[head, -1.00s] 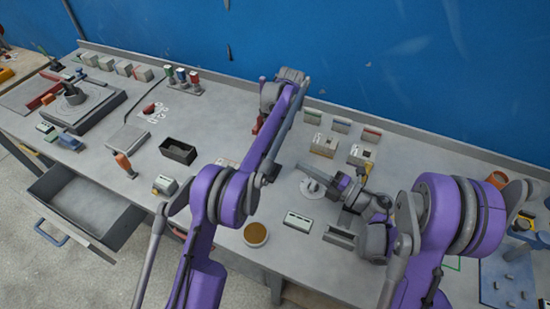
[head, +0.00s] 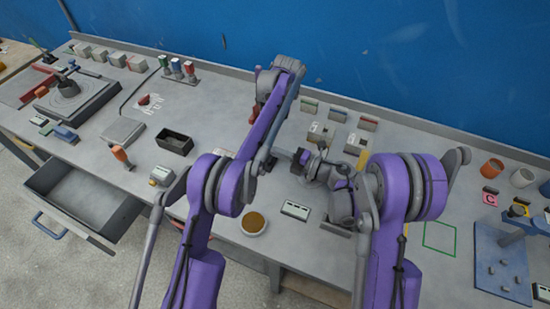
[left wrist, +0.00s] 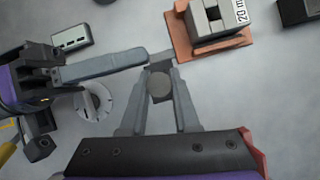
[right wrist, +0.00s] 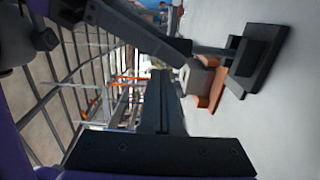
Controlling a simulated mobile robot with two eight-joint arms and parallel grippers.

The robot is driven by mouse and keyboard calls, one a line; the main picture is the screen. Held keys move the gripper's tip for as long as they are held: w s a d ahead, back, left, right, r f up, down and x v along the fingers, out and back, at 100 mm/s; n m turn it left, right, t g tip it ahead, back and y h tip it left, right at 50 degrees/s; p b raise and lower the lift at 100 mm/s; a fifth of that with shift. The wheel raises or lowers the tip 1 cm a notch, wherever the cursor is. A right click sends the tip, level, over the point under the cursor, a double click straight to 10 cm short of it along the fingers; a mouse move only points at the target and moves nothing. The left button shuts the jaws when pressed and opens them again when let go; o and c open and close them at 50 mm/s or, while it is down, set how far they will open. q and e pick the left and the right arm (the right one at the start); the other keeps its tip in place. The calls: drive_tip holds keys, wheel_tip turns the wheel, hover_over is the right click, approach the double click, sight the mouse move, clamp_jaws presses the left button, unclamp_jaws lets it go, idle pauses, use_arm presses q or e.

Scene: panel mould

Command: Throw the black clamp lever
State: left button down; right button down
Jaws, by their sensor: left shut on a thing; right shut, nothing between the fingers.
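In the left wrist view my left gripper (left wrist: 161,88) is shut on a dark grey round-ended piece (left wrist: 160,86), beside a terracotta base (left wrist: 180,45) that carries a grey block (left wrist: 215,18). I cannot tell whether this piece is the black clamp lever; no other lever shows clearly. My right gripper (left wrist: 146,57) is shut and empty, its fingers reaching in from the left close to the left fingertips. The right wrist view shows its closed fingers (right wrist: 160,90) beside the terracotta base (right wrist: 211,88). In the head view the arms hide most of this spot.
A white-faced device (head: 296,210) and a round dish of brown material (head: 253,223) lie at the front edge. A black bin (head: 174,144) stands left of my left arm. A pale disc (left wrist: 95,103) lies under my right gripper. Several blocks stand behind.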

drive_tip(key=shift+w+d, duration=0.1)
drive_tip(key=shift+w, duration=0.35)
